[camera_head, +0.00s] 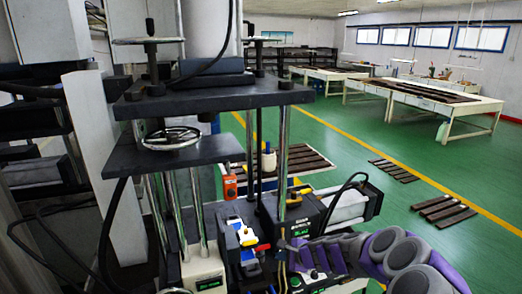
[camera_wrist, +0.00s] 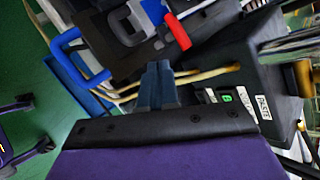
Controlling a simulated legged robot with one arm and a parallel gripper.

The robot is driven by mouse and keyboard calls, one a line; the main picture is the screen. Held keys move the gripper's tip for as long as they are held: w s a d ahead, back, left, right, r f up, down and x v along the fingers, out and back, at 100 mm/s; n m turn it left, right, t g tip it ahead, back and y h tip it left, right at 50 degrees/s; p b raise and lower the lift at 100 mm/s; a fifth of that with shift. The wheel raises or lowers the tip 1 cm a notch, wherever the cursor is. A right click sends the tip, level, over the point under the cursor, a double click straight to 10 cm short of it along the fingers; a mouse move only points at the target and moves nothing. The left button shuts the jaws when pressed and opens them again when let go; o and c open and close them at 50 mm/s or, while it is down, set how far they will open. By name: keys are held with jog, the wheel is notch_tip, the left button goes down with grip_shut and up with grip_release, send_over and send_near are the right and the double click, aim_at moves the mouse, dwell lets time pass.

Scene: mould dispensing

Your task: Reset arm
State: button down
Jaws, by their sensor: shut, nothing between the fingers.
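My arm comes in from the lower right of the head view, purple and grey. My gripper (camera_head: 286,247) is at its left end, in front of the black machine. In the wrist view my gripper (camera_wrist: 159,82) shows as dark blue-grey fingers close together, shut with nothing held. A black control box (camera_wrist: 236,70) with a green display stands just right of the fingers there. A blue frame-like handle (camera_wrist: 72,45) and a red block (camera_wrist: 178,33) lie beyond the fingers.
A machine with dark plates (camera_head: 215,96) on metal posts and a handwheel (camera_head: 172,138) fills the left and middle. Cables hang at lower left. White tables (camera_head: 455,125) stand farther back. Dark bars (camera_head: 444,211) lie on the green floor, which has open room at right.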

jog(key=s+a+r+n+g+y, duration=0.2)
jog(key=s+a+r+n, duration=0.55)
jog(key=s+r, duration=0.2)
jog(key=s+a+r+n+g, duration=0.2)
jog(key=s+r+n+g, duration=0.15)
jog(key=s, duration=0.75)
jog(key=s+d+n+g+h, duration=0.1)
jog(key=s+d+n+h, duration=0.1)
jog(key=s+d, duration=0.3)
jog(key=s+d+n+g+h, duration=0.1)
jog(key=s+d, duration=0.4)
jog(key=s, duration=0.9)
jog(key=s+d+n+g+h+b, duration=0.1)
jog(key=s+d+n+h, duration=0.2)
jog(key=s, duration=0.7)
jog(key=d+h, duration=0.2)
jog(key=shift+d+f+n+g+h, duration=0.15)
jog(key=shift+f+n+g+h, duration=0.15)
jog(key=shift+g, duration=0.05)
